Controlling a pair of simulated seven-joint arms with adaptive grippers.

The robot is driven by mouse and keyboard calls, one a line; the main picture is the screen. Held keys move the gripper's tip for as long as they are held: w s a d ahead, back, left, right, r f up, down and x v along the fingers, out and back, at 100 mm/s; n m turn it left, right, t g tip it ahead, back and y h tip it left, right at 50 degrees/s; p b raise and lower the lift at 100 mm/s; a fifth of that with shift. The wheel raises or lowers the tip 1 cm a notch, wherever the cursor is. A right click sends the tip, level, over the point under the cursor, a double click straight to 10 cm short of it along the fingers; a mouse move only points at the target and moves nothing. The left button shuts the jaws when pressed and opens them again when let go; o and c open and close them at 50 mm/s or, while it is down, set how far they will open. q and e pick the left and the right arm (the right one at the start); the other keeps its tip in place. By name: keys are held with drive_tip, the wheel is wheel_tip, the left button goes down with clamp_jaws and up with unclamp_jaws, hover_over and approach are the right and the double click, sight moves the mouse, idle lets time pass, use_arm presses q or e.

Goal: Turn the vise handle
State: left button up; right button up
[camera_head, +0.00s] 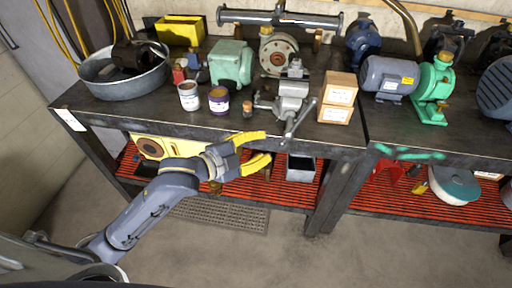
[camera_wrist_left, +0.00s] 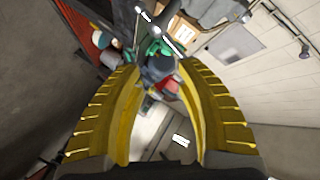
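A grey metal vise (camera_head: 292,92) stands near the front edge of the dark workbench (camera_head: 225,122), left of two stacked cardboard boxes. Its handle (camera_head: 300,119) is a thin grey bar slanting at the vise's front, toward the bench edge. My left gripper (camera_head: 267,146) has yellow fingers spread apart with nothing between them. It is in front of the bench edge, lower and to the left of the handle, and apart from it. The left wrist view shows the same open fingers (camera_wrist_left: 160,72); the grey and red things beyond them are hard to make out. My right gripper is not in view.
Two cans (camera_head: 218,100) and a green motor (camera_head: 231,63) stand left of the vise. The cardboard boxes (camera_head: 338,92) stand close on its right. A metal basin (camera_head: 122,87) is at the far left. A red slatted shelf (camera_head: 292,196) runs beneath the bench.

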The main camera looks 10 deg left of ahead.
use_arm(q)
drive_tip(key=shift+s+a+r, duration=0.15)
drive_tip(key=shift+s+a, duration=0.2)
drive_tip(key=shift+s, duration=0.1)
drive_tip(key=shift+o, duration=0.3)
